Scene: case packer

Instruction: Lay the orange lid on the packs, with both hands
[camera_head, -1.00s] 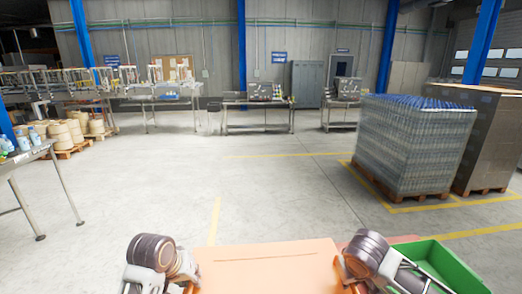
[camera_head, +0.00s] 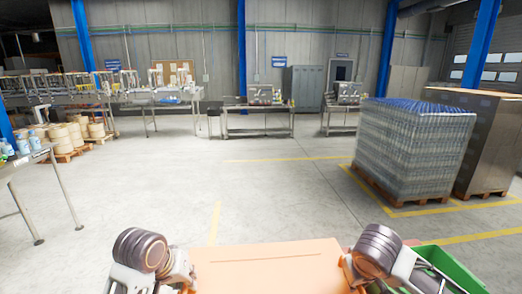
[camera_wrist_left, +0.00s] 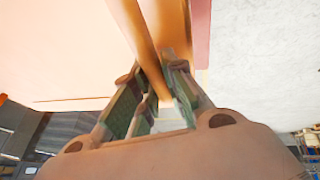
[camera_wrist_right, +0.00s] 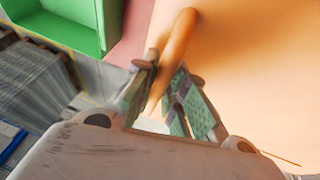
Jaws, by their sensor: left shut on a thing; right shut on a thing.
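The orange lid (camera_head: 265,272) shows at the bottom middle of the head view, between my two grippers. My left gripper (camera_wrist_left: 155,90) is shut on an orange grip bar at one side of the lid; the lid's pale orange face (camera_wrist_left: 50,50) fills the left of that wrist view. My right gripper (camera_wrist_right: 165,85) is shut on the grip bar (camera_wrist_right: 180,40) at the other side, with the lid's face (camera_wrist_right: 250,70) to its right. In the head view the fingertips are largely hidden or cut off. The packs are not visible.
A green crate (camera_head: 452,262) stands at the lower right, beside a reddish surface (camera_wrist_right: 133,30). A pallet of wrapped bottles (camera_head: 410,150) is farther right. A steel table (camera_head: 30,158) stands at the left. The floor ahead is clear.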

